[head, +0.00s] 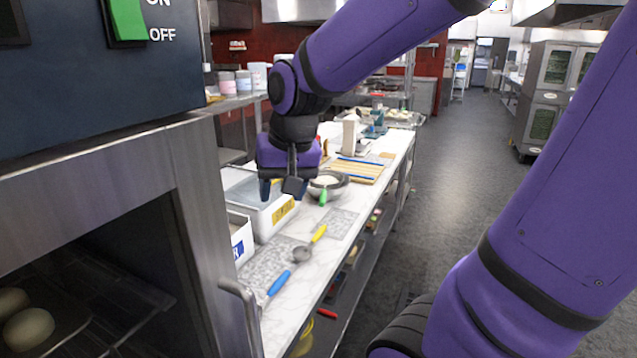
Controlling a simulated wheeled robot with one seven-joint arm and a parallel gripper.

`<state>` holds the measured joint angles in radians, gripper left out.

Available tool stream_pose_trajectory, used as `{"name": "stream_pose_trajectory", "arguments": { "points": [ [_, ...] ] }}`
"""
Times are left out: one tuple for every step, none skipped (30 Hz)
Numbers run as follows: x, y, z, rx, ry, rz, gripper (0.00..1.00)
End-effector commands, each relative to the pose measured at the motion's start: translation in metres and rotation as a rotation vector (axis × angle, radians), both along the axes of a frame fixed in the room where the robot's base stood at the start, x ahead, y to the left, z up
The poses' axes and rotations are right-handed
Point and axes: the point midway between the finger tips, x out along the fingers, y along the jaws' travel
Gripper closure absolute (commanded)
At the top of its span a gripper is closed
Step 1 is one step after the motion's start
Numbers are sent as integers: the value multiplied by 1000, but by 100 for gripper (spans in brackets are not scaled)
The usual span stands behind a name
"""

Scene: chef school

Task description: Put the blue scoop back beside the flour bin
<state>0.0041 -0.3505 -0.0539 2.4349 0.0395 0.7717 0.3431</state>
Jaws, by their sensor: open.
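A scoop with a blue handle (278,283) lies on a grey speckled mat (262,262) at the near end of the marble counter. A round metal head (302,254) lies between it and a yellow handle (319,234); I cannot tell for certain which handle it belongs to. A white bin with a blue label ending in "R" (239,228) stands left of the mat. A white bin with a yellow label (262,221) stands behind it. I cannot read which holds flour. My gripper (281,190) points down above the yellow-labelled bin, open and apart from the scoop.
A bowl of white powder (327,183) with a green handle (323,197) is right of my gripper. A second speckled mat (340,222) lies bare on the counter (312,280). A steel oven with a door handle (240,305) stands close at left. The aisle floor is clear.

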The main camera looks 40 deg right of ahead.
Motion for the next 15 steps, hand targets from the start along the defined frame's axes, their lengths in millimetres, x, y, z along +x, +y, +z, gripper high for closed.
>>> {"name": "stream_pose_trajectory", "arguments": {
  "points": [
    [-10,2,8,-12,-22,34,50],
    [-16,3,12,-20,-32,57,50],
    [-23,4,17,-30,-45,85,50],
    [-29,5,20,-39,-55,106,50],
    [-35,6,24,-48,-64,127,50],
    [-43,8,27,-59,-77,153,50],
    [-49,8,30,-69,-86,175,50],
    [-54,9,33,-77,-96,194,50],
    [-62,10,37,-90,-109,221,50],
    [-67,11,39,-100,-117,241,50],
    [-73,12,41,-108,-125,259,50],
    [-80,13,43,-121,-136,283,50],
    [-84,13,45,-130,-143,299,50],
    [-89,14,46,-139,-150,315,50],
    [-94,14,47,-149,-157,332,50]
  ]
}}
